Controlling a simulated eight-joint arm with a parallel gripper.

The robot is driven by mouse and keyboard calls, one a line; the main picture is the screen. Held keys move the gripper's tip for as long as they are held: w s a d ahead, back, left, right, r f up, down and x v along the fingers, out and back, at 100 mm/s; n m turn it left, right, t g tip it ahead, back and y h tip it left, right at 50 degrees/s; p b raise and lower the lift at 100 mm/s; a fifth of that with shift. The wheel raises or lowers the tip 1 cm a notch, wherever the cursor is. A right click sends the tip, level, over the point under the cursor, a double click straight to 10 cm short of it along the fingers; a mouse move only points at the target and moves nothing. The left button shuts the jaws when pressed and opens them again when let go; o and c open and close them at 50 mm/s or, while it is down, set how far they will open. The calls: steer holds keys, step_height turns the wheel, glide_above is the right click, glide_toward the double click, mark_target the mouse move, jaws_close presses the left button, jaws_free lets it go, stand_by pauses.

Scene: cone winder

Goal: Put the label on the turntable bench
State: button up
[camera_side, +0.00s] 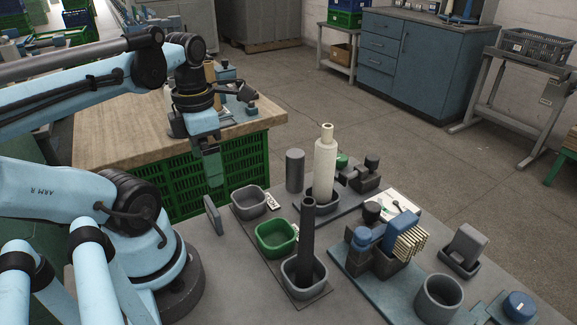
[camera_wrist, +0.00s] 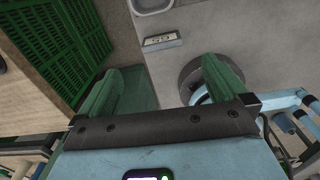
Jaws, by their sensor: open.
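A small upright grey plate (camera_side: 213,215) stands near the left edge of the grey table. In the wrist view a small block with a white marked face (camera_wrist: 162,41), which looks like a label, lies ahead of the fingers; it is probably the same plate. My gripper (camera_side: 213,178) points down in the air above and behind the plate. In the wrist view its two green fingers (camera_wrist: 163,78) are apart with nothing between them. A wooden-topped bench (camera_side: 115,135) stands behind my gripper; I cannot tell for sure that it is the turntable bench.
The grey table holds a grey tray (camera_side: 250,203), a green tray (camera_side: 276,240), a dark post in a cup (camera_side: 307,240) and a pale cone (camera_side: 325,165). A blue fixture (camera_side: 395,240) stands right. Green crates (camera_side: 235,165) fill the space under the bench.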

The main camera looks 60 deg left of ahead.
steer(key=w+d+m+t, duration=0.2)
steer(key=w+d+m, duration=0.1)
steer(key=m, duration=0.9)
steer(key=w+d+m+t, duration=0.2)
steer(key=w+m, duration=0.4)
steer(key=m, duration=0.5)
steer(key=w+d+m+t, duration=0.3)
steer(key=w+d+m, duration=0.1)
steer(key=m, duration=0.8)
steer(key=shift+w+d+f+m, duration=0.25)
steer(key=shift+w+f+m, duration=0.1)
steer(key=shift+w, duration=0.3)
